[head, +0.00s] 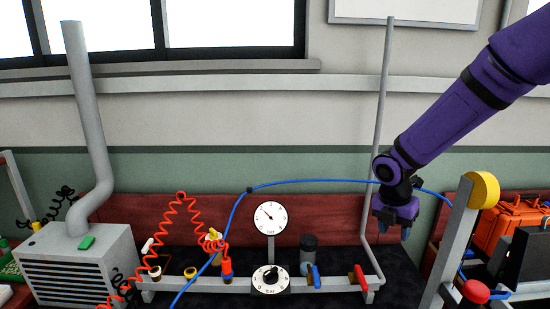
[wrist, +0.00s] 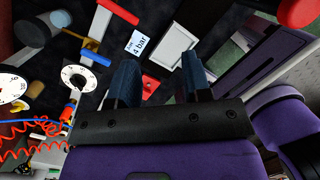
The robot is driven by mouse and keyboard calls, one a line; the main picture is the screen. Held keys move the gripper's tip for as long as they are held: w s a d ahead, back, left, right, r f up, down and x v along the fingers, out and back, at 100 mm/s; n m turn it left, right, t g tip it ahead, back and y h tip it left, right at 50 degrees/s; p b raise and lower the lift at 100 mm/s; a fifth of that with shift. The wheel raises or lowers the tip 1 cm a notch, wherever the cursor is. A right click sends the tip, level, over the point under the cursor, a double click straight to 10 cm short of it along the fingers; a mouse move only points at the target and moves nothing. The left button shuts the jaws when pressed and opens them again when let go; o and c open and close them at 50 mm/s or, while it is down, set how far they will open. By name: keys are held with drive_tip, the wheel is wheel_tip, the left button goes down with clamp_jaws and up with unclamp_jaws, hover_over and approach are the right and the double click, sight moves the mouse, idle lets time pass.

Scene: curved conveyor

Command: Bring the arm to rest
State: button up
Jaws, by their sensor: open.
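My purple arm reaches in from the upper right of the head view. My gripper (head: 405,232) hangs at its end, pointing down, above and to the right of the red-handled valve (head: 360,275). In the wrist view my gripper (wrist: 158,72) has its two dark fingers apart, with nothing held between them. Beyond the fingers are a white "4 bar" card (wrist: 138,43) and a grey rectangular plate (wrist: 171,48), apart from the fingertips.
A pipe manifold with a gauge (head: 270,217), a dial (head: 270,279) and a blue-handled valve (head: 312,277) runs along the bench. A grey post with a yellow cap (head: 483,190) and an orange case (head: 512,225) stand at right. A blue hose (head: 300,182) passes near my gripper.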

drive_tip(key=s+r+m+t+y, duration=0.1)
drive_tip(key=s+r+m+t, duration=0.1)
drive_tip(key=s+r+m, duration=0.8)
drive_tip(key=s+r+m+t+y, duration=0.1)
drive_tip(key=s+r+m+t, duration=0.1)
drive_tip(key=s+r+m, duration=0.8)
drive_tip(key=s+m, duration=0.6)
drive_tip(key=m, duration=0.1)
drive_tip(key=shift+s+d+r+t, duration=0.15)
drive_tip(key=shift+d+t, duration=0.1)
drive_tip(key=shift+t, duration=0.05)
